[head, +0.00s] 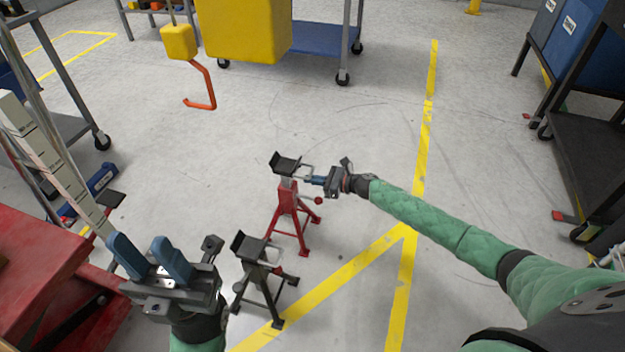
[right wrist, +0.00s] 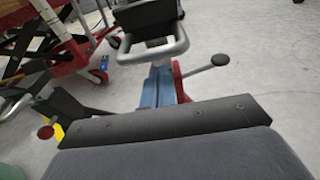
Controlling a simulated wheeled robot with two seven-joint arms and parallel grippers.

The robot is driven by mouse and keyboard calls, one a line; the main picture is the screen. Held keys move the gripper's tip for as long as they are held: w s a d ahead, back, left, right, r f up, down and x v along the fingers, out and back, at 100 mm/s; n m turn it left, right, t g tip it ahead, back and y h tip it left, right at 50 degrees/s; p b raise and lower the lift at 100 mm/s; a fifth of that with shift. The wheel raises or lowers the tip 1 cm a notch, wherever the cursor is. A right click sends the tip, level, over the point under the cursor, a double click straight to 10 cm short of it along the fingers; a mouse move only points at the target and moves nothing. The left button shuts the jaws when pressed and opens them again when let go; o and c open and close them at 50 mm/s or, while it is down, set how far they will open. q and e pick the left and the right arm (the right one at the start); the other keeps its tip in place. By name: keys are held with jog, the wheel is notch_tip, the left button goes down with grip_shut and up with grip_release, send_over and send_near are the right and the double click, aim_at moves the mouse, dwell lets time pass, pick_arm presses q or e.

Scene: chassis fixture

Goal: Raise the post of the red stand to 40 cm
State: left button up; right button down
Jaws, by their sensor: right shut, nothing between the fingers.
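The red stand (head: 287,208) stands upright on the floor, its short post topped by a black saddle (head: 286,163). A metal loop handle juts from the saddle's right side; it also shows in the right wrist view (right wrist: 155,51). A lever with a round knob (head: 318,201) sticks out lower on the stand. My right gripper (head: 309,180) is shut and empty beside the post, just under the loop; I cannot tell whether it touches. Its blue fingers (right wrist: 162,85) show in the right wrist view. My left gripper (head: 148,254) is open and empty, away from the red stand.
A dark stand (head: 262,272) with a similar saddle stands close in front of the red one. A yellow block with an orange hook (head: 205,85) hangs behind.

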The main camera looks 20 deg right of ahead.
jog(key=f+b+v, duration=0.1)
jog(key=v, duration=0.8)
jog(key=shift+f, duration=0.5)
jog(key=shift+d, duration=0.1)
